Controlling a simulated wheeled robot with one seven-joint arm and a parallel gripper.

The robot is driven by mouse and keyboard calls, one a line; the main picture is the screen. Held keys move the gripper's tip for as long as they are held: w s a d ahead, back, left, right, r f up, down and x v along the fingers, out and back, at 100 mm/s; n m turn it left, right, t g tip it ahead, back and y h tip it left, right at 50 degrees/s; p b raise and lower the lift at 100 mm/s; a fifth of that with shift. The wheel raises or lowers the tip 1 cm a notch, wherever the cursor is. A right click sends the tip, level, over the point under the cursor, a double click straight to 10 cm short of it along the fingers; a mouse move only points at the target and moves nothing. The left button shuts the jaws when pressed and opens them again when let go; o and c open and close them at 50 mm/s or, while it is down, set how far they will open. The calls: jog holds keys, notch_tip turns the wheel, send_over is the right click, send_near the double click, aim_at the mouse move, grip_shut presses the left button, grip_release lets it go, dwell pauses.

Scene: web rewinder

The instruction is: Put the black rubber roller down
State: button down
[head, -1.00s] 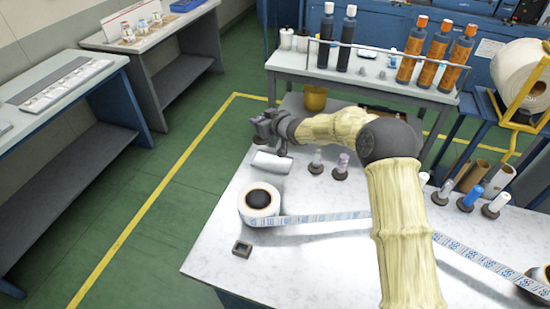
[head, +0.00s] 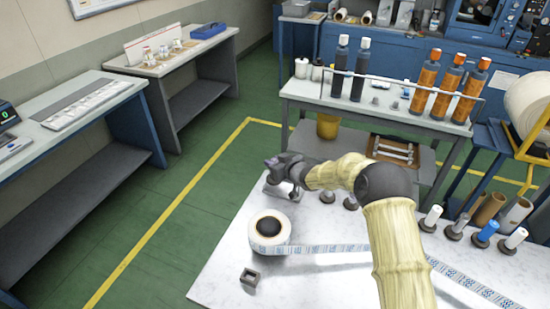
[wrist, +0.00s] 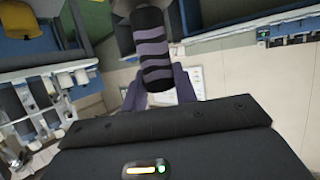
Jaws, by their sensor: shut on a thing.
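My gripper (head: 274,166) is at the far left part of the white worktable (head: 222,272), above a pale block-like piece near its back edge. In the wrist view a dark cylinder with purple-grey bands, which I take for the black rubber roller (wrist: 153,52), stands out beyond the dark gripper body. My gripper is shut on it. The finger contact is partly hidden. In the head view the roller is too small and dark to make out clearly. I cannot tell whether it touches anything below.
Several rollers on stands line the right side, including a blue one (head: 486,232). A bench with bottles (head: 420,85) stands behind.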

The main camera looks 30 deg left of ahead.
jog(key=shift+r, duration=0.3)
jog(key=shift+w+f, duration=0.1)
jog(key=shift+f, duration=1.7)
jog(key=c, duration=1.4)
grip_release()
jog(key=shift+f, duration=0.3)
jog(key=o, duration=0.3)
jog(key=shift+d, duration=0.1)
jog(key=shift+s+r, duration=0.1)
jog(key=shift+s, duration=0.15)
jog(key=b+v, duration=0.1)
jog(key=v, duration=1)
jog(key=shift+s+d, duration=0.2)
jog(key=shift+d, duration=0.15)
jog(key=shift+r, duration=0.1)
